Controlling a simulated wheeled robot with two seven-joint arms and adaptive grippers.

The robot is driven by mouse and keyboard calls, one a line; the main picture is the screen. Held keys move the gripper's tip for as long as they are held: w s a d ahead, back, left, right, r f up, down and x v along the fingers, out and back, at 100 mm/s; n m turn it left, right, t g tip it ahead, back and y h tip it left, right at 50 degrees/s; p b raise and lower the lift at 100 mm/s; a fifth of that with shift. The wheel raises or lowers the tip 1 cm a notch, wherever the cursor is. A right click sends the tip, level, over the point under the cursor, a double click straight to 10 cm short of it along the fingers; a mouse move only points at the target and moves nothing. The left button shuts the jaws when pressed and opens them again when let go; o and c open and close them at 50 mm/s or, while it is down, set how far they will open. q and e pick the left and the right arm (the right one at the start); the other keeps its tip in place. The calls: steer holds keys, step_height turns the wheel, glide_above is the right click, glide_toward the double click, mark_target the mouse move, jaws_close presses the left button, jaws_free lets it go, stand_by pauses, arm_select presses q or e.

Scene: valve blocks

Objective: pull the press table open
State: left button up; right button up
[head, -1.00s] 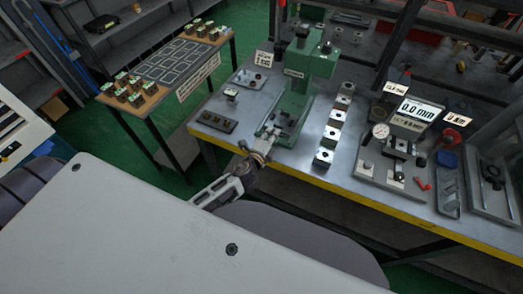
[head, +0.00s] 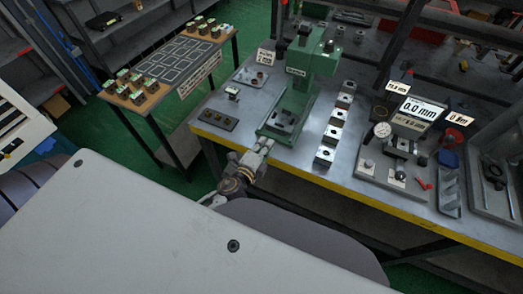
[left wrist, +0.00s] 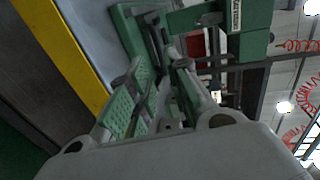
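The green press (head: 312,62) stands near the left end of the steel workbench. Its low green base with the press table (head: 283,120) faces me, with small dark parts on it. My left gripper (head: 264,144) is in front of that base, at the bench's front edge. In the left wrist view the gripper's two fingers (left wrist: 156,72) are apart, with green textured pads and nothing clearly held. The press base (left wrist: 130,35) lies just beyond the fingertips. I cannot tell whether a fingertip touches it. My right gripper is not in view.
A row of metal blocks (head: 336,117) stands right of the press. A dark tray (head: 217,119) lies to its left. A gauge stand (head: 380,140) and display (head: 418,108) are farther right. The bench's yellow front edge (head: 345,190) runs below.

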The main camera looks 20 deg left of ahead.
arm_select(q)
steer(key=shift+v, duration=1.2)
